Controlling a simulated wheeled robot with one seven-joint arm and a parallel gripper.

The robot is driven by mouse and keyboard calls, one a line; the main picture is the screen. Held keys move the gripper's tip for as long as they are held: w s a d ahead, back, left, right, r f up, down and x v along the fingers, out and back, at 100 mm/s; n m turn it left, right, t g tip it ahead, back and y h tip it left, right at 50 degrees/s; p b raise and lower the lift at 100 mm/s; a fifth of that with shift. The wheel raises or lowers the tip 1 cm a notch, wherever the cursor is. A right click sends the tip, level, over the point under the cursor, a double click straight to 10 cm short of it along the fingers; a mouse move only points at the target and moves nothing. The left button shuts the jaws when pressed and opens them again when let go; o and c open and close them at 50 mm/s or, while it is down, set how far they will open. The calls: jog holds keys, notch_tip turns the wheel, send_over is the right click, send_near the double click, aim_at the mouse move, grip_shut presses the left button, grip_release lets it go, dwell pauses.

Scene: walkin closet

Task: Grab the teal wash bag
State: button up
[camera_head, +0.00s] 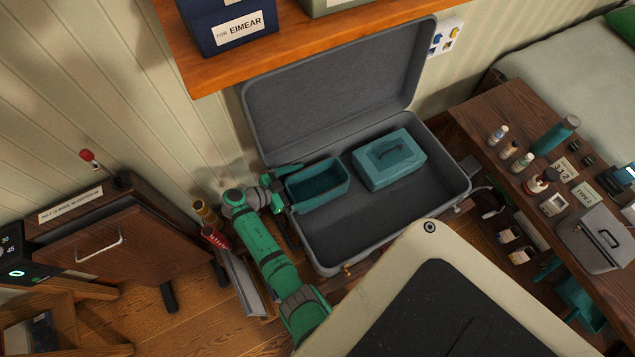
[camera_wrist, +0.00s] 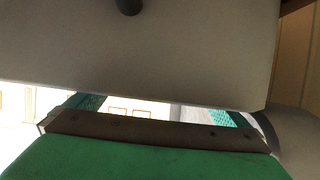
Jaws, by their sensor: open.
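The teal wash bag (camera_head: 405,172), a boxy closed bag with a dark handle on top, lies in the right part of the open grey suitcase (camera_head: 355,235). An open, empty-looking teal bin (camera_head: 322,199) sits left of it in the suitcase. My gripper (camera_head: 288,184) is at the suitcase's left edge, beside the bin and apart from the wash bag. It is open. Its fingers are hard to separate from the bin. The wrist view shows a plain grey surface (camera_wrist: 150,60) close up, and no wash bag.
The suitcase lid (camera_head: 340,85) stands open at the back, below a wooden shelf (camera_head: 205,70). A bench (camera_head: 520,110) at the right carries bottles and a grey case (camera_head: 597,240). The suitcase floor in front of the bag is clear. A red bottle (camera_head: 214,238) stands left of my arm.

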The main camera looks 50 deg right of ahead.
jog(key=x, duration=0.4)
jog(key=shift+s+d+r, duration=0.1)
jog(key=shift+r, duration=0.05)
jog(key=shift+d+f, duration=0.2)
jog(key=shift+d, duration=0.3)
jog(key=shift+a, duration=0.25)
jog(key=c, duration=0.8)
jog(key=shift+s+d, duration=0.25)
jog(key=shift+d, duration=0.05)
jog(key=c, duration=0.6)
jog(key=shift+r, duration=0.15)
